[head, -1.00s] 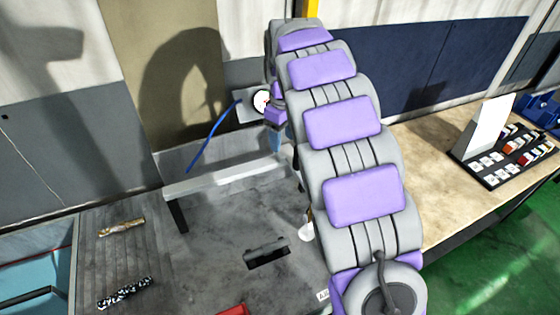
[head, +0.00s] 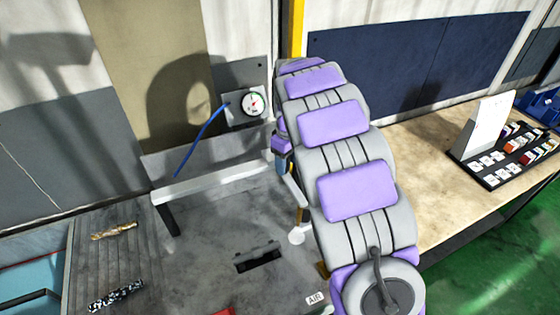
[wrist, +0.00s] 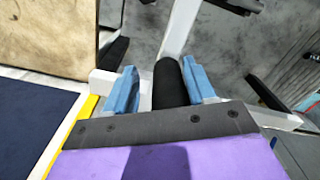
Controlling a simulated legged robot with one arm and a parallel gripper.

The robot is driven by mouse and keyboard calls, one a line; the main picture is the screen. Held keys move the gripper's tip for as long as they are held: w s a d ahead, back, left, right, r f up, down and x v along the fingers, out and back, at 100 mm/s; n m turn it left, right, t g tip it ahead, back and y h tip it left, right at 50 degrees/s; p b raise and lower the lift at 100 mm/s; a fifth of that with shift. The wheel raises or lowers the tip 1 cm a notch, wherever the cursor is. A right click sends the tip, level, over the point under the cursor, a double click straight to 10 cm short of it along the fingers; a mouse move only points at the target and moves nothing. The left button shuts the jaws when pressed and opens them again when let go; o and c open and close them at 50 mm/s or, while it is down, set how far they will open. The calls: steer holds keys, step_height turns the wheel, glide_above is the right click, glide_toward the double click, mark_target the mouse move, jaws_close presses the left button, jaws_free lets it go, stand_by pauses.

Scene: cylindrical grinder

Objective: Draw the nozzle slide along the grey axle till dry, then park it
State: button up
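My gripper (head: 283,165) hangs over the right end of a pale grey bar (head: 225,177) in the head view; my arm hides much around it. In the wrist view, the two blue fingers of my gripper (wrist: 160,82) stand apart. A black cylinder (wrist: 169,82) lies between them, close to the right finger, with a gap at the left one. I cannot tell whether this is the nozzle slide. A pale bar (wrist: 182,28) runs away beyond it. Below my gripper in the head view, a slim grey rod (head: 293,190) leads toward a white round piece (head: 296,237). The axle is not clearly identifiable.
A round gauge (head: 252,104) with a blue hose (head: 200,140) is on the back panel. A black slotted fitting (head: 258,258) and an AIR label (head: 314,299) are on the grey bench. Two patterned cylinders (head: 114,231) (head: 116,296) lie left. A wooden bench (head: 420,150) stands right.

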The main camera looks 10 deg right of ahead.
steer(key=shift+s+d, duration=0.15)
steer(key=shift+d, duration=1.1)
steer(key=shift+c, duration=1.4)
steer(key=shift+a+r, duration=0.1)
steer(key=shift+a, duration=0.25)
steer(key=shift+c, duration=0.9)
steer(key=a, duration=0.4)
steer(key=shift+a, duration=0.35)
jaws_close()
steer(key=d, duration=0.3)
steer(key=shift+w+d, duration=0.2)
steer(key=shift+w, duration=0.05)
steer(key=s+a, duration=0.3)
steer(key=a, duration=1.3)
steer(key=s+a+p, duration=0.1)
steer(key=s+a, duration=0.2)
steer(key=a, duration=1.4)
steer(key=shift+s, duration=0.25)
